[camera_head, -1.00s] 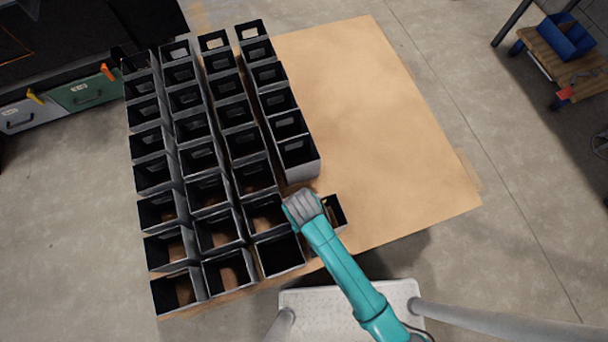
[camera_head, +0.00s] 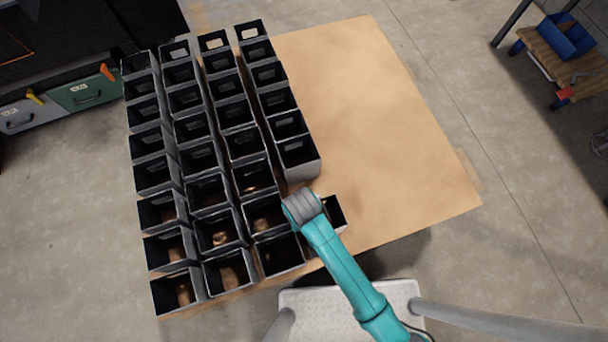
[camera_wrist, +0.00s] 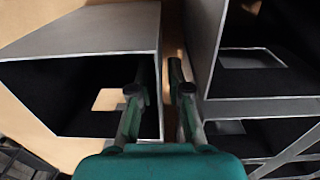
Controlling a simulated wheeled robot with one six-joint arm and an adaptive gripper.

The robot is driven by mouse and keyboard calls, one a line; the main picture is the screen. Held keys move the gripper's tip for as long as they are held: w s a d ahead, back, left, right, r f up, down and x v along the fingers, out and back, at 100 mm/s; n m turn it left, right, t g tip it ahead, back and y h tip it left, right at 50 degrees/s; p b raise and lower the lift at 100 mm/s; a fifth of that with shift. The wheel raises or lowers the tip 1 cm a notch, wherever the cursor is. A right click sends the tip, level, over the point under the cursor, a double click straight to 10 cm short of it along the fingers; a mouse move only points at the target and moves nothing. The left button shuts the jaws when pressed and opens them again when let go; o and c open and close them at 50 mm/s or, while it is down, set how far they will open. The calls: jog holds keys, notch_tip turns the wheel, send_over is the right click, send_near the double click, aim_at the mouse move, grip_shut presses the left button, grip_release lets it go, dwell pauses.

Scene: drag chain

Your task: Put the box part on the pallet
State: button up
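The box part (camera_head: 336,213) is a grey open-topped box with a dark inside, at the front edge of the brown pallet (camera_head: 390,110). In the wrist view the box part (camera_wrist: 95,35) fills the left side. My gripper (camera_wrist: 158,75) is around its right wall, left finger inside the box and right finger outside. A small gap shows between the fingers and the wall, so it looks open. In the head view my wrist hides the fingertips and part of the box.
Rows of like boxes (camera_head: 205,190) cover the pallet's left side; one neighbouring box (camera_wrist: 265,60) is close right of my fingers. The pallet's right side is bare. A wooden cart with a blue bin (camera_head: 567,36) stands at the upper right.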

notch_tip(320, 180, up, 11)
dwell(0.4)
jog(key=shift+f, duration=0.1)
jog(key=s+d+f+m+t+y, duration=0.2)
jog(key=s+d+t, duration=0.5)
jog(key=d, duration=0.4)
jog(key=s+d+r+t+h, duration=0.1)
jog(key=s+d+r+t, duration=0.2)
jog(key=r, duration=0.7)
jog(key=s+d+r+m+t, duration=0.1)
jog(key=s+d+r+t, duration=0.2)
jog(key=s+r+t, duration=0.2)
notch_tip(320, 180, up, 5)
jog(key=shift+s+f+h, duration=0.15)
jog(key=shift+s+h, duration=0.25)
jog(key=shift+s, duration=0.7)
